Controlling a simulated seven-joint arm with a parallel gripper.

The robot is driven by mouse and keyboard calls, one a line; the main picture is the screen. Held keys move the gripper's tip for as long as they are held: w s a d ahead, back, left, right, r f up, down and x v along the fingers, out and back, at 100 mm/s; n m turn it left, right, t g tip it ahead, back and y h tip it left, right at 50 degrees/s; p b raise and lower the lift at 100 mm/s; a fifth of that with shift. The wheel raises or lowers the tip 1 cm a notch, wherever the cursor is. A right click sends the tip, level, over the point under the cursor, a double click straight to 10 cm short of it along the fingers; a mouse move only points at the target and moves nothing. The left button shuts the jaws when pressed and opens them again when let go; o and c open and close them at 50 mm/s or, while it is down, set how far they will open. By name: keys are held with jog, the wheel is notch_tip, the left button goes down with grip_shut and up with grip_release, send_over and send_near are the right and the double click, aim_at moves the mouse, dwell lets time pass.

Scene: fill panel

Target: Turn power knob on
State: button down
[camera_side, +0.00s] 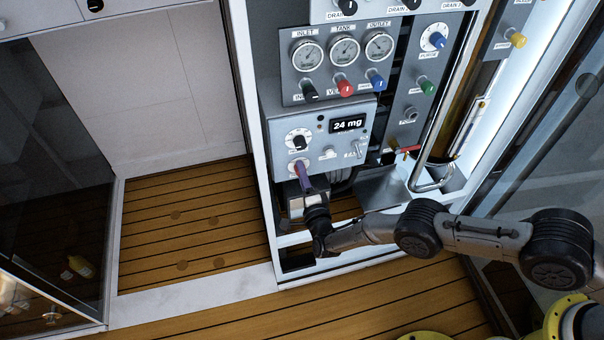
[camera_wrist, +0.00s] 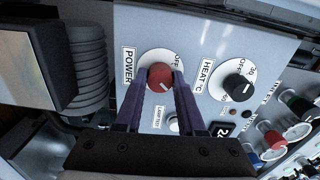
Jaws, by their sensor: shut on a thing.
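The power knob (camera_wrist: 160,77) is red on a white round dial marked OFF, beside a POWER label in the wrist view. My gripper (camera_wrist: 161,82) has its two purple fingers on either side of the red knob, shut on it. The knob's white pointer line slants toward the upper right of that view; the ON mark cannot be read. In the side view my gripper (camera_side: 302,172) reaches up to the lower left of the grey control box, and its fingers hide most of the knob.
The black HEAT knob (camera_wrist: 237,86) sits close beside the power knob. A lamp test button (camera_wrist: 173,124) is near one finger. Gauges and coloured knobs, including a red one (camera_side: 345,88), are above the box.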

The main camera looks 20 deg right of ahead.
jog(key=shift+m, duration=0.4)
jog(key=c, duration=0.5)
grip_release()
jog(key=s, duration=1.4)
jog(key=shift+w, duration=0.15)
